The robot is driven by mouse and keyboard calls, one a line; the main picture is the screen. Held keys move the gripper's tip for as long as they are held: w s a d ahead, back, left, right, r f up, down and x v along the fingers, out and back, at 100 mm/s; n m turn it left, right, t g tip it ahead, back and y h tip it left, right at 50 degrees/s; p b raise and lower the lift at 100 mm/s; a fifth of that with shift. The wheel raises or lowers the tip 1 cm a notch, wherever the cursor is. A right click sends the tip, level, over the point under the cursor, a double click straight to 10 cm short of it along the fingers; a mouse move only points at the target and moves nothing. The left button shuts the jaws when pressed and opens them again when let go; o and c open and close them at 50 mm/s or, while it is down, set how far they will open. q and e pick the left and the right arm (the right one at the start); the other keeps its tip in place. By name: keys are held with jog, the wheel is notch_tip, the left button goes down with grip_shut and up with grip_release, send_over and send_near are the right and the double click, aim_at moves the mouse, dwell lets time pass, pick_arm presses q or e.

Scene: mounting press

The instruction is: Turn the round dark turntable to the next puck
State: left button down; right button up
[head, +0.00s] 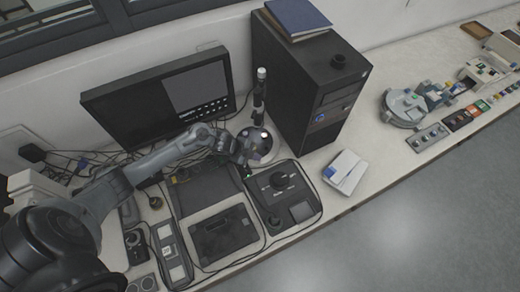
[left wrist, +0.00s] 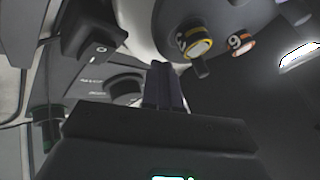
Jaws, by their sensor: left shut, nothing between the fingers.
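The round dark turntable (head: 266,150) stands behind the control box in the head view, partly hidden by my left gripper. In the left wrist view the turntable (left wrist: 222,14) fills the upper middle. It carries a puck with a yellow ring (left wrist: 197,47) and a puck with an orange ring (left wrist: 240,44). A short dark peg (left wrist: 201,69) sticks out below the yellow-ringed puck. My left gripper (head: 244,164) is at the near left side of the turntable; its fingers (left wrist: 165,84) are shut and empty, close to the rim. I cannot tell whether they touch it. My right gripper is not in view.
A black control box (head: 300,187) with a knob lies in front of the turntable. A black post (head: 259,98) rises behind it. A monitor (head: 160,100) stands left, a computer tower (head: 290,85) right. Cables lie around the devices.

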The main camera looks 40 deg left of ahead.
aim_at(267, 151)
pick_arm(q)
jog(key=w, duration=0.3)
jog(key=shift+a+r, duration=0.25)
jog(key=shift+a, duration=0.05)
jog(key=shift+w, duration=0.3)
jog(key=shift+w+d+n+y+p, duration=0.1)
jog(key=shift+w+n+y+p, duration=0.2)
jog(key=shift+n+p, duration=0.1)
